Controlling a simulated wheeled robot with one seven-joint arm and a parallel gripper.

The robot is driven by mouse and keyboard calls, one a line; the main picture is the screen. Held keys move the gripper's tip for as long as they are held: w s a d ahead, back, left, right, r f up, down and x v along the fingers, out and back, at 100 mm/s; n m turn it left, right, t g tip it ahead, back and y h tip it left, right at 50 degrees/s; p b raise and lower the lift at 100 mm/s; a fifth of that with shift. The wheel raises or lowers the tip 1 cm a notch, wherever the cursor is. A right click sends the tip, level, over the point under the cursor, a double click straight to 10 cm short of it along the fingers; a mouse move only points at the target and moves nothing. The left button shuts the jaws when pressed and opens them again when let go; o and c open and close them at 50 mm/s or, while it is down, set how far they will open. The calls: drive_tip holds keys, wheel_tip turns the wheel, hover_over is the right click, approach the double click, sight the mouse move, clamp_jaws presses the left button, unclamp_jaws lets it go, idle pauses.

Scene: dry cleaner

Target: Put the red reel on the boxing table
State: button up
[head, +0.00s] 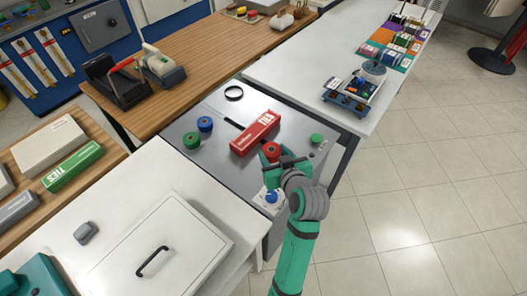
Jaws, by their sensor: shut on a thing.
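The red reel (271,151) is in my gripper (279,160), which is shut on it. The reel shows just beyond the jaws, over the right part of a grey metal-topped table (180,128). I cannot tell whether the reel touches the table top. No label marks any table as the boxing table. A wooden table (215,45) at the back holds tape dispensers. Another wooden table (100,130) at the left holds boxes.
A red TIES box (254,133) lies just left of my gripper. A blue-knobbed device (271,197) is close to my wrist.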

drive_tip(key=w+a+f, duration=0.1)
drive_tip(key=w+f, duration=0.1)
drive_tip(key=w+a+f, duration=0.1)
drive_tip(key=w+f, duration=0.3)
drive_tip(key=f, duration=0.1)
drive_tip(key=shift+w+a, duration=0.3)
drive_tip(key=shift+a, duration=0.1)
drive_tip(key=shift+f, duration=1.5)
drive_tip(key=shift+f, duration=0.1)
drive_tip(key=o, duration=1.1)
drive_tip(key=shift+c, duration=0.2)
